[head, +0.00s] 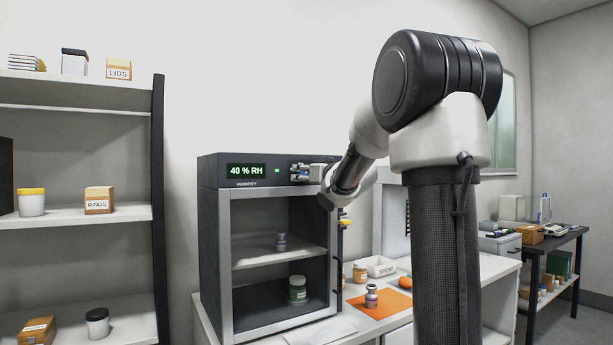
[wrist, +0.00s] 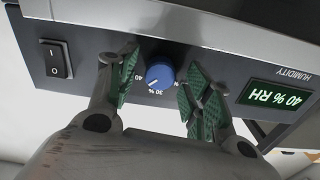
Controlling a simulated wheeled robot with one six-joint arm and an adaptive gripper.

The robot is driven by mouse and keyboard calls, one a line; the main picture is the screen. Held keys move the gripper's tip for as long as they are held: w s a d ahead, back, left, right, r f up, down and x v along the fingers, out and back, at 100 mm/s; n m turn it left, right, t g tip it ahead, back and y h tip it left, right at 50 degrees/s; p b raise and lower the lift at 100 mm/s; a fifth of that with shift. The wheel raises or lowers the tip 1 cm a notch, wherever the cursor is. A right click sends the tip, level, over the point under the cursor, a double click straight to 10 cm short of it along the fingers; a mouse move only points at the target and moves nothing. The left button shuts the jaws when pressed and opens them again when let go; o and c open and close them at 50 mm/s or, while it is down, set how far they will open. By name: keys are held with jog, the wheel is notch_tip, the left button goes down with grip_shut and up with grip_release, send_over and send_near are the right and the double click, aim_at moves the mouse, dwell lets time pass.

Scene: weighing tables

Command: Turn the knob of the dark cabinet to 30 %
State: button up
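The dark cabinet (head: 211,240) stands on a white table, its lit display (head: 246,171) reading 40 % RH. The display also shows upside down in the wrist view (wrist: 279,96). The blue knob (wrist: 160,74) is on the cabinet's top panel, with printed marks 40 and 30 % beside it and a white pointer line toward its lower left. My gripper (head: 301,172) is at the panel and hides the knob in the head view. In the wrist view my gripper (wrist: 162,68) is open, its green-padded fingers on either side of the knob, with gaps showing.
A black rocker switch (wrist: 58,59) is on the panel beside one finger. The cabinet's glass door has a dark handle (head: 337,274); jars stand inside. An orange mat (head: 388,306) with a small jar lies to the right. A shelf (head: 75,216) stands at left.

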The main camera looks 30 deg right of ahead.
jog(key=c, duration=0.9)
jog(key=shift+o, duration=0.2)
jog(key=shift+n, duration=2.2)
jog(key=o, duration=1)
jog(key=s, duration=1.2)
jog(key=shift+d, duration=0.15)
